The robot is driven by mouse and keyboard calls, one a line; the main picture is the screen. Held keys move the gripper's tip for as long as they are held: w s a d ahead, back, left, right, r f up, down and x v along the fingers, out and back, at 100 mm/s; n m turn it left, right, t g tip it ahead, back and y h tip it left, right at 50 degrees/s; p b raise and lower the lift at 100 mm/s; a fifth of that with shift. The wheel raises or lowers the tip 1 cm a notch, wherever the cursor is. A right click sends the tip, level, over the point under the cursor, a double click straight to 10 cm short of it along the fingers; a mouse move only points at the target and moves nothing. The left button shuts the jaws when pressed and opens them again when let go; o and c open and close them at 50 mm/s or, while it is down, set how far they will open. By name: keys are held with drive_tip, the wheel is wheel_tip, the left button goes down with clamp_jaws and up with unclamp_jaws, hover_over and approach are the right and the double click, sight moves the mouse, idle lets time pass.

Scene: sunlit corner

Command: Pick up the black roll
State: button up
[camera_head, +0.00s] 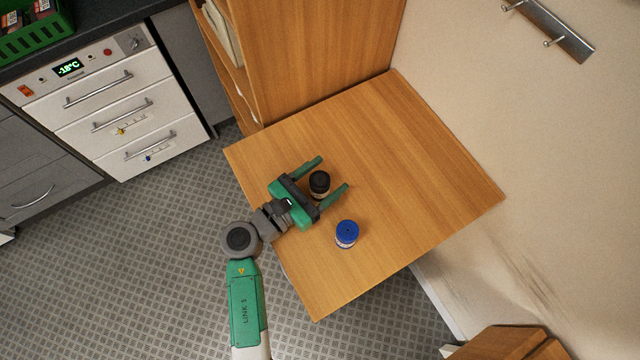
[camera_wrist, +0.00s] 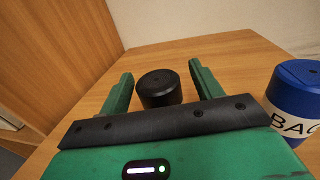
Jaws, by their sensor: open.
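The black roll (camera_head: 319,184) stands on the wooden table (camera_head: 420,150), near the table's left part. In the wrist view the black roll (camera_wrist: 160,88) sits between the two green fingers. My gripper (camera_head: 335,173) is open, with one finger on each side of the roll. In the wrist view my gripper (camera_wrist: 158,72) shows a gap on both sides of the roll, wider on the right. The lower part of the roll is partly hidden behind the gripper's palm in the wrist view.
A blue-lidded container (camera_head: 347,233) with a white label stands on the table close to the right finger; it also shows in the wrist view (camera_wrist: 298,100). A wooden cabinet (camera_head: 310,50) rises at the table's far edge. The table's right half is clear.

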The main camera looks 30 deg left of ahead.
drive_tip(key=shift+w+d, duration=0.15)
drive_tip(key=shift+w, duration=0.3)
drive_tip(key=shift+s, duration=0.1)
drive_tip(key=shift+c, duration=0.5)
drive_tip(key=c, duration=1)
drive_tip(key=shift+c, duration=0.2)
drive_tip(key=shift+r, duration=0.3)
wheel_tip(320, 180, up, 4)
drive_tip(key=shift+f+p, duration=0.2)
drive_tip(key=shift+p, duration=0.75)
drive_tip(key=p+v, duration=0.1)
drive_tip(key=v, duration=1.5)
drive_tip(key=shift+r, duration=0.4)
